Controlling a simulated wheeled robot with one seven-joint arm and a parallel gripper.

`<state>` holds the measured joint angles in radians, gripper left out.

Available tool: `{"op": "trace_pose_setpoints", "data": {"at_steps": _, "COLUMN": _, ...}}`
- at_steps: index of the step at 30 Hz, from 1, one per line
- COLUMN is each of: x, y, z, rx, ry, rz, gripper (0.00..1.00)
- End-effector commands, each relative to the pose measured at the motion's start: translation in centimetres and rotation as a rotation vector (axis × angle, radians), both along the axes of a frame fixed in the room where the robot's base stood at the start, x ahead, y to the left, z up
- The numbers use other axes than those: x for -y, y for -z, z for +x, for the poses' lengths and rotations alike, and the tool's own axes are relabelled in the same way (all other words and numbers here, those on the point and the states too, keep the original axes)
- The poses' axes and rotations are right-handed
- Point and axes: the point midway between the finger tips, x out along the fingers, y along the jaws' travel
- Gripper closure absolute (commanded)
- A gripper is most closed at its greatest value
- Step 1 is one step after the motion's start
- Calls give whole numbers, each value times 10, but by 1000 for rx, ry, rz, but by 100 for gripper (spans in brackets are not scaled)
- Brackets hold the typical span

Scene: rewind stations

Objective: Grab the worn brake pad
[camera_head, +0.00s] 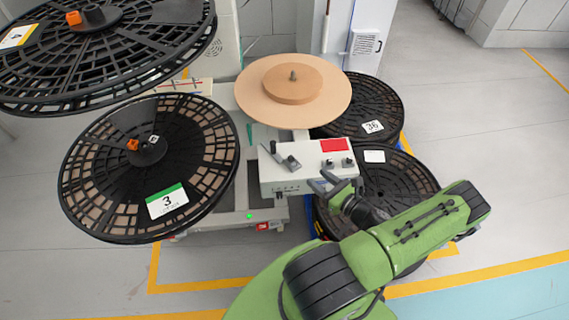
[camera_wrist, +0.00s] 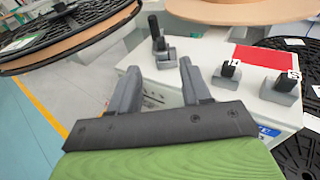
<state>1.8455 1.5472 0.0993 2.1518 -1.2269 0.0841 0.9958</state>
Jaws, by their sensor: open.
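The white control box (camera_head: 300,180) carries a grey bracket-like part with a dark upright piece (camera_head: 285,160) on its left. The same part shows in the wrist view (camera_wrist: 160,48), beyond my fingertips. Two small grey blocks with dark tops, a left one (camera_wrist: 228,72) and a right one (camera_wrist: 282,86), sit on the box's right side. I cannot tell for sure which of these is the worn brake pad. My gripper (camera_head: 320,180) is open and empty over the box's front edge. In the wrist view my gripper (camera_wrist: 158,68) points toward the bracket-like part, apart from it.
A red patch (camera_head: 334,145) lies on the box's top. A tan disc (camera_head: 325,105) stands behind. Large black reels flank the box: reel 3 (camera_head: 205,200) at left, another above it (camera_head: 150,50), and stacked reels (camera_head: 405,190) at right. Open floor lies farther right.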

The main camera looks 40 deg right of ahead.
Motion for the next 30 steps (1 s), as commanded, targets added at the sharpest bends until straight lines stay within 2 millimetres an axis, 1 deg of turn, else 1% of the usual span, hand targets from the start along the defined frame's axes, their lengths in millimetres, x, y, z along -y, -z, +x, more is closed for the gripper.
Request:
{"op": "trace_pose_setpoints", "data": {"at_steps": 1, "x": -2, "y": 3, "z": 14, "rx": 2, "ry": -7, "rz": -1, "gripper": 52}}
{"op": "trace_pose_setpoints", "data": {"at_steps": 7, "x": -2, "y": 11, "z": 63, "rx": 0, "ry": -9, "rz": -3, "gripper": 52}}
{"op": "trace_pose_setpoints", "data": {"at_steps": 9, "x": -1, "y": 13, "z": 75, "rx": -2, "ry": -9, "rz": -3, "gripper": 52}}
{"op": "trace_pose_setpoints", "data": {"at_steps": 14, "x": 0, "y": 16, "z": 94, "rx": -2, "ry": -10, "rz": -4, "gripper": 52}}
{"op": "trace_pose_setpoints", "data": {"at_steps": 19, "x": 1, "y": 22, "z": 126, "rx": -2, "ry": -11, "rz": -4, "gripper": 52}}
{"op": "trace_pose_setpoints", "data": {"at_steps": 22, "x": 1, "y": 22, "z": 136, "rx": -1, "ry": -9, "rz": -3, "gripper": 52}}
{"op": "trace_pose_setpoints", "data": {"at_steps": 28, "x": 2, "y": 21, "z": 137, "rx": -2, "ry": -6, "rz": -2, "gripper": 52}}
{"op": "trace_pose_setpoints", "data": {"at_steps": 29, "x": 2, "y": 21, "z": 137, "rx": -2, "ry": -7, "rz": -2, "gripper": 55}}
{"op": "trace_pose_setpoints", "data": {"at_steps": 30, "x": 2, "y": 21, "z": 137, "rx": -2, "ry": -7, "rz": -2, "gripper": 61}}
